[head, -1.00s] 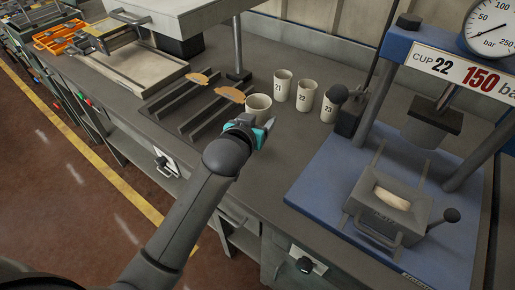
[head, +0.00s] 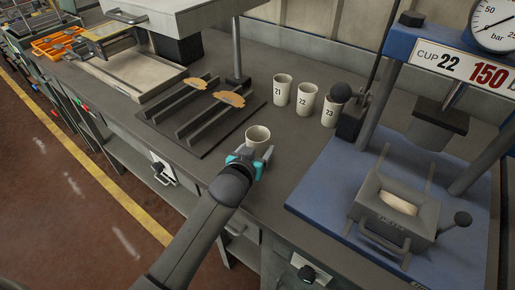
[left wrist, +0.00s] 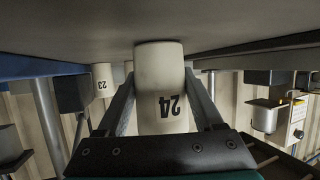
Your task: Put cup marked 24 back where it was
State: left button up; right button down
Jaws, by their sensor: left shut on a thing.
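The cup marked 24 (head: 258,137) is a cream, open-topped cup near the bench's front edge. My left gripper (head: 249,153) is shut on it, one finger on each side. In the left wrist view the cup (left wrist: 160,85) appears upside down with its number 24 readable, between the two fingers (left wrist: 160,100). Its base is at or close to the bench top; I cannot tell if it touches. Cups marked 21 (head: 282,91), 22 (head: 306,99) and 23 (head: 329,113) stand in a slanting row behind it. My right gripper is not in view.
A blue press (head: 315,196) with a mould box (head: 395,215) stands to the right. Bare bench (head: 285,140) lies between cup 24 and the row.

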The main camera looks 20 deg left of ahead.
pick_arm(q)
jog(key=o, duration=1.5)
jog(key=shift+f, duration=0.15)
jog(key=shift+r, duration=0.25)
jog(key=p+v, duration=0.2)
jog(key=v, duration=1)
jog(key=shift+f+p, duration=0.1)
jog(key=shift+p, duration=0.3)
